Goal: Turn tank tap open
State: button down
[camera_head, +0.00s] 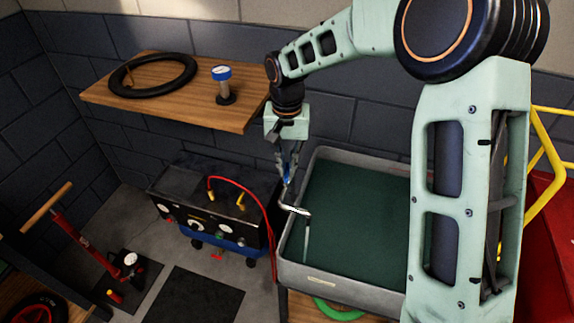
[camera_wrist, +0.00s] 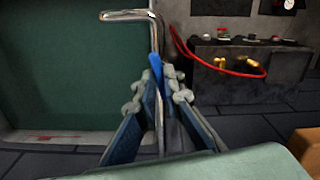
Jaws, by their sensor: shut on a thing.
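The tank (camera_head: 350,284) is a grey-rimmed basin with dark green inside, right of the middle in the head view. Its tap (camera_head: 295,210) is a bent metal spout at the left rim, reaching over the basin. In the wrist view the tap (camera_wrist: 157,38) stands upright with its spout bent to the left. A blue lever (camera_wrist: 156,68) shows at the fingertips. My gripper (camera_head: 287,177) points down above the tap, and its fingers (camera_wrist: 160,90) are closed around the lever. The lower part of the lever is hidden by the fingers.
A black machine (camera_head: 200,217) with a red cable (camera_head: 266,205) stands left of the tank. A wooden shelf (camera_head: 190,105) on the wall holds a black ring (camera_head: 188,75) and a blue-topped gauge (camera_head: 222,75). A red floor pump (camera_head: 85,243) stands at the left.

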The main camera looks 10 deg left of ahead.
aim_at(287, 170)
jog(key=n, duration=0.3)
jog(key=shift+n, duration=0.3)
jog(key=n, duration=0.3)
jog(key=shift+n+p, duration=0.3)
jog(key=shift+p, duration=0.05)
jog(key=n+p, duration=0.1)
jog(key=n, duration=0.5)
jog(key=shift+w+n, duration=0.1)
jog(key=shift+n, duration=0.3)
jog(key=c, duration=2)
grip_release()
jog(key=shift+c, duration=0.2)
jog(key=shift+r, duration=0.15)
notch_tip(287, 170, up, 12)
